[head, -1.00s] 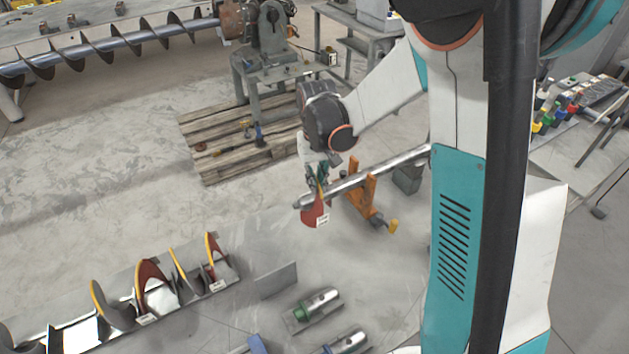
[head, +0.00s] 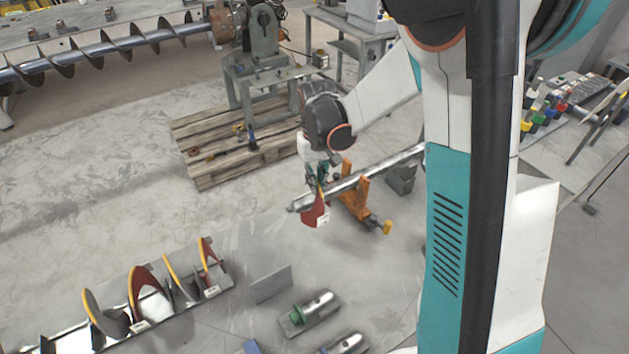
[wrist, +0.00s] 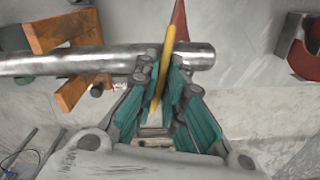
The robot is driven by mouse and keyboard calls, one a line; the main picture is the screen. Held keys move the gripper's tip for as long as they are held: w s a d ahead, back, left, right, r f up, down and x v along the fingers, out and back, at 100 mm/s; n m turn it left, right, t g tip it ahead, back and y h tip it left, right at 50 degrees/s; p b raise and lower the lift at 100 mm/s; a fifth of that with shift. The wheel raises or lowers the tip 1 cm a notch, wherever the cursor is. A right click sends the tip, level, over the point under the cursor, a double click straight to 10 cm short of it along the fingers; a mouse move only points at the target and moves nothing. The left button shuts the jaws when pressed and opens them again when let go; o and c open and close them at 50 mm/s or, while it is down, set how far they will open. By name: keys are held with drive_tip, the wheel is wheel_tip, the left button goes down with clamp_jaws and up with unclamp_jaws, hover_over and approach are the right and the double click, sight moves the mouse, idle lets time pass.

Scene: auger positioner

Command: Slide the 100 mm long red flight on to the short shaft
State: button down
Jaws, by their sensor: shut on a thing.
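The short shaft (head: 345,187) is a bare grey metal bar lying across an orange stand; its free end points left in the head view. It also crosses the upper part of the wrist view (wrist: 70,62), with its free end at right. My gripper (head: 318,178), also in the wrist view (wrist: 166,88), is shut on the red flight (head: 315,210) by its yellow edge. In the wrist view the flight (wrist: 180,22) crosses the shaft a little in from the free end. The red part hangs below the shaft in the head view. My fingers hide whether the bore encircles the shaft.
The orange stand (head: 355,200) is close to the right of the flight. A rack (head: 218,285) of yellow-edged flights stands at lower left. A thin grey plate (head: 271,284) and green-and-metal cylinders (head: 311,312) are below. A pallet (head: 215,165) lies behind.

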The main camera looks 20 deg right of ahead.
drive_tip(key=shift+w+d, duration=0.25)
drive_tip(key=shift+d, duration=0.95)
drive_tip(key=shift+w+d, duration=0.25)
drive_tip(key=shift+d, duration=0.95)
drive_tip(key=shift+w+d, duration=0.25)
drive_tip(key=shift+d, duration=0.95)
drive_tip(key=c, duration=1.6)
unclamp_jaws()
wheel_tip(320, 180, up, 12)
drive_tip(key=s+a+r+t, duration=0.3)
drive_tip(key=s+a+r, duration=0.25)
drive_tip(key=s, duration=0.45)
drive_tip(key=s+a+f+t, duration=0.1)
drive_tip(key=s+a+t, duration=0.3)
drive_tip(key=s, duration=0.8)
drive_tip(key=shift+s+f+n+b, duration=0.25)
drive_tip(key=shift+f+n+b, duration=0.05)
drive_tip(key=shift+f+b, duration=0.1)
